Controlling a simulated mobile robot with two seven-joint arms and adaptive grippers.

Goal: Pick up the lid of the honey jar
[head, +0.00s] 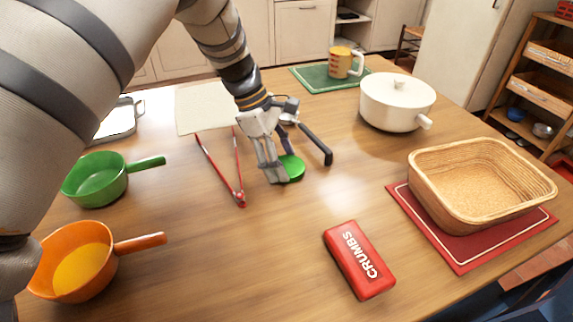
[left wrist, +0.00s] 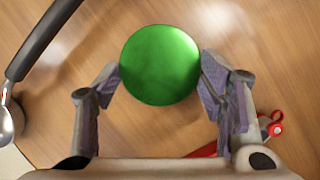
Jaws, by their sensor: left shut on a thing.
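A round green lid (head: 293,167) shows low over the table, just beyond the fingers of my left gripper (head: 277,178). In the left wrist view the green lid (left wrist: 160,65) fills the space between the two fingertips of my left gripper (left wrist: 162,72), which is shut on its sides. Whether the lid touches the table or is slightly above it I cannot tell. I cannot make out a honey jar. My right gripper is not in view.
Red-handled tongs (head: 239,181) lie left of the gripper, a black-handled utensil (head: 318,145) to its right. Around stand a green pan (head: 95,180), an orange pan (head: 90,285), a white pot (head: 395,112), a basket (head: 435,190) and a red CRUMBS box (head: 357,258).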

